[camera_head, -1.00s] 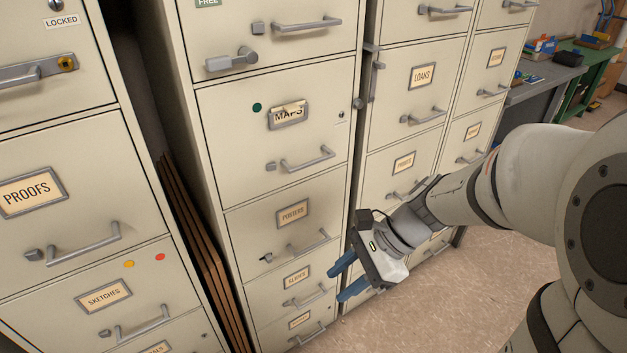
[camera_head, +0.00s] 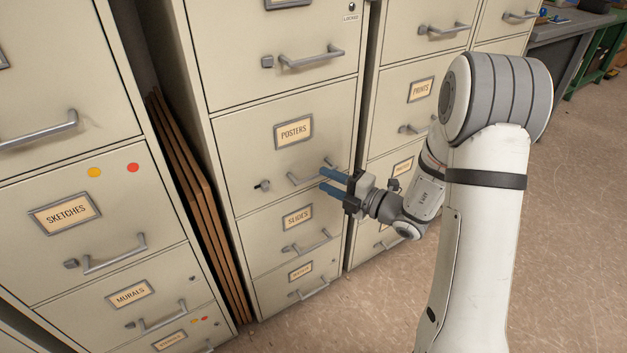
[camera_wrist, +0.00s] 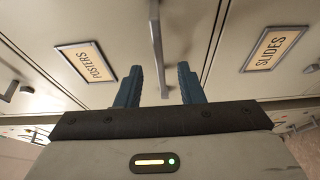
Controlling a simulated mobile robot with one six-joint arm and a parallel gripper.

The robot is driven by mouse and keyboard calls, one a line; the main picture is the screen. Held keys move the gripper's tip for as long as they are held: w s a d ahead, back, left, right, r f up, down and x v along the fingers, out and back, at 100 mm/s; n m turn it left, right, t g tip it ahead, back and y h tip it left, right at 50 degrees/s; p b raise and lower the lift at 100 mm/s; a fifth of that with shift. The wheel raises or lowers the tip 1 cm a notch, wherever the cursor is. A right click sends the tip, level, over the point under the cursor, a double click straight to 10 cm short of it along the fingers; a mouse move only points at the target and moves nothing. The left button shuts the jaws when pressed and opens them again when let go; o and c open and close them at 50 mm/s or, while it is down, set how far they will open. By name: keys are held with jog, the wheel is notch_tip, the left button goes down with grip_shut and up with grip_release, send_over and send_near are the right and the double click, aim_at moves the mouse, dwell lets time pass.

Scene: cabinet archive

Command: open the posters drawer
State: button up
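The posters drawer (camera_head: 285,150) is a cream cabinet front with a framed POSTERS label (camera_head: 293,132), and it is shut. Its grey bar handle (camera_head: 305,177) runs across the lower right of the front. A small dark latch (camera_head: 262,186) sits left of the handle. My gripper (camera_head: 326,180) has its two blue fingers open at the right end of this handle. In the wrist view the handle (camera_wrist: 157,50) reaches down between the open fingers (camera_wrist: 160,88). The fingers stand apart from the bar on both sides. The POSTERS label also shows there (camera_wrist: 88,62).
The slides drawer (camera_head: 270,230) is directly below, with its own handle (camera_head: 310,243). Brown boards (camera_head: 190,190) lean in the gap to the left. Another cabinet with a prints drawer (camera_head: 400,110) stands to the right. The floor (camera_head: 380,310) in front is clear.

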aim_at(318, 176)
jog(key=shift+b+x, duration=0.45)
jog(key=shift+x, duration=1.6)
jog(key=shift+c, duration=0.5)
grip_shut()
